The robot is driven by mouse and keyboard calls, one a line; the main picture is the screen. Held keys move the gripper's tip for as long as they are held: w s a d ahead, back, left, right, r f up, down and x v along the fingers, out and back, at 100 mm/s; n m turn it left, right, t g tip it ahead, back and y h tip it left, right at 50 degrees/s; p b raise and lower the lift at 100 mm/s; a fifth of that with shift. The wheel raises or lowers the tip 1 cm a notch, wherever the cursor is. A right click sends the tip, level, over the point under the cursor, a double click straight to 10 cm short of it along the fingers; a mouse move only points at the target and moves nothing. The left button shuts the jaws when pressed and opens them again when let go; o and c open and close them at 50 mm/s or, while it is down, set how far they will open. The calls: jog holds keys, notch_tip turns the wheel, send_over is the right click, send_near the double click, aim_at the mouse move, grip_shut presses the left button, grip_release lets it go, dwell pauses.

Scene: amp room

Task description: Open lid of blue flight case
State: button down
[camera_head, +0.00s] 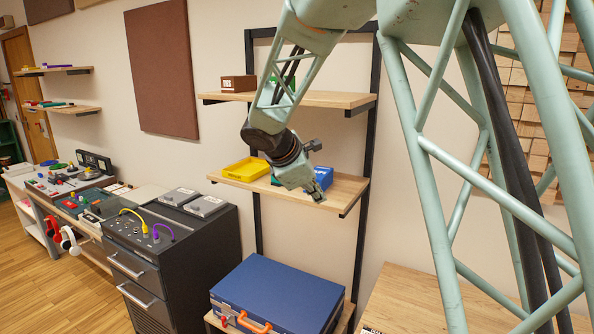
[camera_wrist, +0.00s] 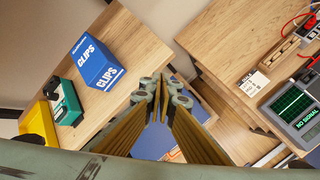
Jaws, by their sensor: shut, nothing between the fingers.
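The blue flight case (camera_head: 275,293) stands low at the bottom of the head view, on the lowest board of the shelf rack. Its lid looks closed. An orange handle (camera_head: 246,322) and red latch parts show on its front side. My gripper (camera_head: 319,197) is above the case, in front of the middle shelf board and well clear of the lid. In the wrist view my gripper (camera_wrist: 164,88) is shut and empty, its fingertips together. Part of a blue surface, likely the case, shows beyond the fingers; the fingers hide most of it.
The middle shelf board (camera_head: 345,193) carries a yellow tray (camera_head: 246,169) and a blue clips box (camera_wrist: 97,62), close to my gripper. A dark drawer cabinet (camera_head: 170,262) stands left of the case. A wooden tabletop (camera_head: 400,300) lies to the right.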

jog(key=s+d+r+m+g+b, duration=0.1)
jog(key=s+d+r+m, duration=0.3)
jog(key=s, duration=0.5)
jog(key=s+d+r+m+g+y, duration=0.1)
jog(key=s+d+m, duration=0.2)
jog(key=s+d, duration=0.55)
jog(key=s+d+r+m+b, duration=0.1)
jog(key=s+d+r+m, duration=0.25)
jog(key=s, duration=0.65)
jog(key=s+f+m+y, duration=0.1)
jog(key=s+m, duration=0.2)
jog(key=s, duration=0.7)
jog(key=s+f+m+y+b, duration=0.1)
jog(key=s+f+m, duration=0.1)
jog(key=s, duration=0.8)
jog(key=s+f+m+y, duration=0.1)
jog(key=s+m, duration=0.3)
jog(key=s, duration=0.6)
jog(key=shift+a+f+y+b, duration=0.3)
jog(key=shift+a+f+y, duration=0.1)
jog(key=shift+f, duration=0.1)
jog(key=c, duration=3.3)
grip_release()
jog(key=shift+c, duration=0.2)
